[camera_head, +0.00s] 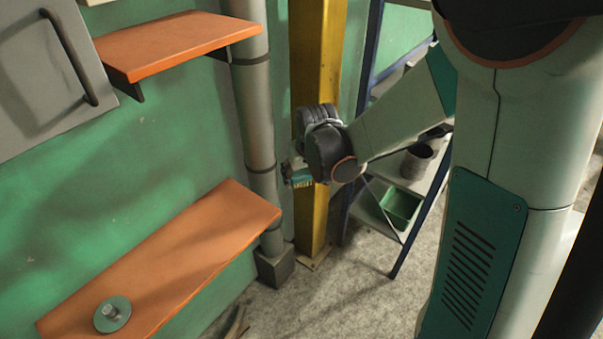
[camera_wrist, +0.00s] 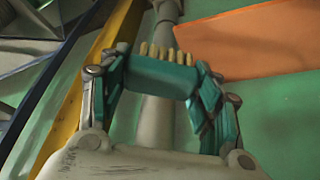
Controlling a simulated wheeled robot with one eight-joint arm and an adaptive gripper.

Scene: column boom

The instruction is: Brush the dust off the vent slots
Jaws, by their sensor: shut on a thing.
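My gripper (camera_head: 300,172) is shut on a brush (camera_wrist: 162,76), which has a teal body and a row of short yellowish bristles. The wrist view shows the brush held crosswise between the two fingers, bristles pointing away from the palm. In the head view the brush (camera_head: 301,180) is small, in front of the grey pipe, apart from the shelves. A teal panel with several dark slanted slots (camera_head: 468,265) is on the pale upright at the right, which looks like part of my own body. No other vent slots can be made out, and dust on these cannot be told.
An orange upper shelf (camera_head: 175,45) and a lower orange shelf (camera_head: 190,250) holding a round disc (camera_head: 112,314) stick out from the green wall. A grey pipe (camera_head: 262,185) and yellow post (camera_head: 316,215) stand behind the gripper. A blue-framed rack holds a green bin (camera_head: 401,208).

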